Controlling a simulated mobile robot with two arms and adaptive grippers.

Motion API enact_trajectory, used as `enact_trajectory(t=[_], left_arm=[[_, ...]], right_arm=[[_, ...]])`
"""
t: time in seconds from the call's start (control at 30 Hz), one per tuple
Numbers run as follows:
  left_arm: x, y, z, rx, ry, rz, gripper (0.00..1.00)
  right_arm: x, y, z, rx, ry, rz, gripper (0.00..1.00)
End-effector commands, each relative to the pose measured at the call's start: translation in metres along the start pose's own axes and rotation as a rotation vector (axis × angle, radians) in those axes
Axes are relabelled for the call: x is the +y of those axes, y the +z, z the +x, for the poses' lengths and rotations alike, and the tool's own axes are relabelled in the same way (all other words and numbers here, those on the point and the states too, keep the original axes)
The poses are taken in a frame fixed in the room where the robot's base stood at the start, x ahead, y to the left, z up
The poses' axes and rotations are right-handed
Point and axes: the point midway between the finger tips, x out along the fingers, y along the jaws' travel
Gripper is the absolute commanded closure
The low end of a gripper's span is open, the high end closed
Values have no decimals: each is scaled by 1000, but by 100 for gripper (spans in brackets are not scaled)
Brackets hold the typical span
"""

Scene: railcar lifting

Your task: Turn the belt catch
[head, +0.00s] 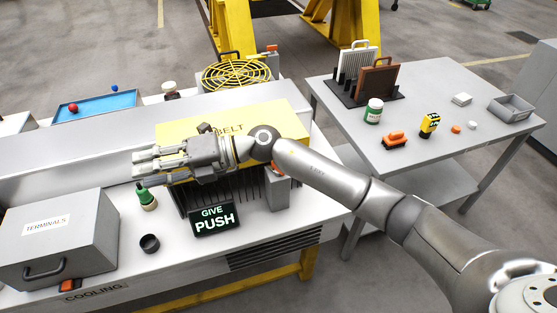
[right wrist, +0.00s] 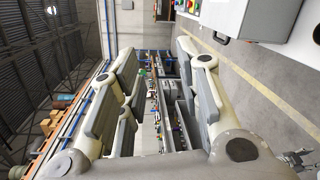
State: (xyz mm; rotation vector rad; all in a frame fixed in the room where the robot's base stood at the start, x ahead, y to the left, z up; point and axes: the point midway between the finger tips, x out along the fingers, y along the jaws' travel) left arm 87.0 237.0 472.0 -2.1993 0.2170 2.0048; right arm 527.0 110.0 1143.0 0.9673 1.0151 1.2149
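The yellow box lettered BELT (head: 285,115) stands on the grey bench, its front partly hidden behind my right arm. An orange piece (head: 280,170), apparently the belt catch, shows at the box's right front corner above a grey block. My arm covers most of it, so its turn position cannot be told. My right gripper (head: 140,163) reaches left across the front of the box, its fingers beyond the box's left end and apart from the catch. In the right wrist view its fingers (right wrist: 150,85) are spread with nothing between them. My left gripper is not in view.
A GIVE PUSH sign (head: 213,219), a green bottle (head: 146,198) and a dark cup (head: 149,243) stand in front. The TERMINALS box (head: 62,240) is at left. A yellow fan guard (head: 236,75) is behind. A side table (head: 425,90) holds small items.

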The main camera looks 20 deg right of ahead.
Motion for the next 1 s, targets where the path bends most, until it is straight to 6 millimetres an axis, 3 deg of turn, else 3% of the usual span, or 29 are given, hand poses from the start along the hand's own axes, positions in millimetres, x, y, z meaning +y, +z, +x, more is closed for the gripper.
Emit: enact_trajectory(t=[0.07, 0.17, 0.3, 0.4, 0.53, 0.63, 0.77, 1.0], left_arm=[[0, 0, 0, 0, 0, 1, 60], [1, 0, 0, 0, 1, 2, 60], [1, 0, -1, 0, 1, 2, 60], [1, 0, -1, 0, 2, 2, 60], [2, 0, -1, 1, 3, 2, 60], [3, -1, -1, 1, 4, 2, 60], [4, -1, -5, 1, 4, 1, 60], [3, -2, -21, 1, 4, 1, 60]], right_arm=[[-23, -2, -12, 142, -185, -110, 68], [-57, 4, -46, 299, -442, -205, 68], [-89, 30, -125, 457, -829, -262, 68], [-94, 52, -184, 517, -1068, -252, 68], [-86, 70, -242, 551, -1280, -215, 68], [-81, 76, -263, 560, -1359, -193, 68], [-86, 75, -269, 564, -1382, -183, 68], [-124, 63, -265, 568, -1377, -182, 68]])
